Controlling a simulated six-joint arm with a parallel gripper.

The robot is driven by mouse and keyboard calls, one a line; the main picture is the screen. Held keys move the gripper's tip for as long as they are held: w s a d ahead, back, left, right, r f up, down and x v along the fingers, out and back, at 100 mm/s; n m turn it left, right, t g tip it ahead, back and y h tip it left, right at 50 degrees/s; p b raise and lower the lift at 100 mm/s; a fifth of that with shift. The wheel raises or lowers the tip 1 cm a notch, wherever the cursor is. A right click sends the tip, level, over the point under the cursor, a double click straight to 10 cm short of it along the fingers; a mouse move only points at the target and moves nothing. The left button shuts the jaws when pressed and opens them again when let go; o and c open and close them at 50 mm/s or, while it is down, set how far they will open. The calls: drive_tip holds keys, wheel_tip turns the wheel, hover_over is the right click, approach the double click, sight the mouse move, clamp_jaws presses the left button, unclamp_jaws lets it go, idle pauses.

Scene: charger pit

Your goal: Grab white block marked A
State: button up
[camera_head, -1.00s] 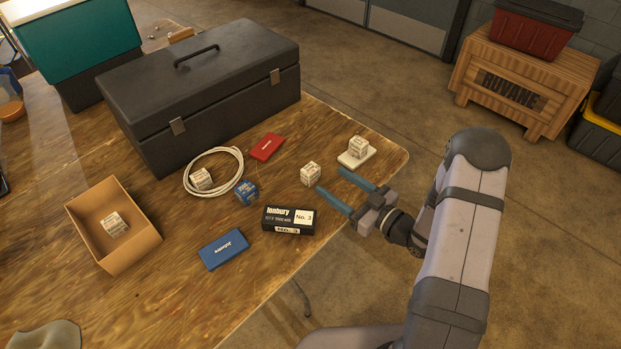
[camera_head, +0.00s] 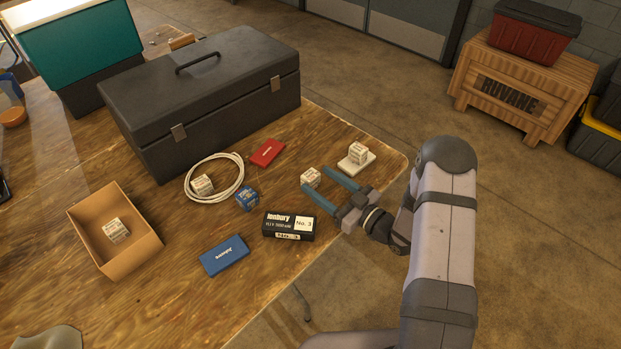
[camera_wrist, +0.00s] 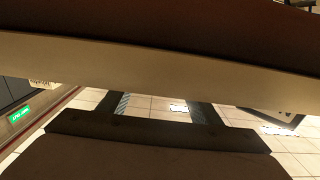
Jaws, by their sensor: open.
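Several small white blocks with dark print show in the head view; I cannot read which one bears an A. One block (camera_head: 311,176) stands on the wooden table by my fingertips. Another (camera_head: 358,152) stands on a white slab (camera_head: 352,163), one (camera_head: 203,184) is inside the white cable loop, and one (camera_head: 116,229) lies in the cardboard box. My gripper (camera_head: 316,180) is open and empty, its tips on either side of the nearest block in the picture. I cannot tell its height above the table. The wrist view shows no block clearly.
A black box marked No. 3 (camera_head: 289,225) lies just left of my gripper. A blue block (camera_head: 247,198), a blue case (camera_head: 225,256), a red case (camera_head: 267,153) and the cable loop (camera_head: 239,170) lie beyond. A large dark toolbox (camera_head: 230,115) stands behind. The table's front is clear.

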drive_tip(key=shift+x, duration=1.2)
drive_tip(key=shift+c, duration=0.4)
drive_tip(key=c, duration=1.1)
drive_tip(key=shift+o, duration=0.2)
drive_tip(key=shift+r, duration=0.1)
wheel_tip(320, 180, up, 10)
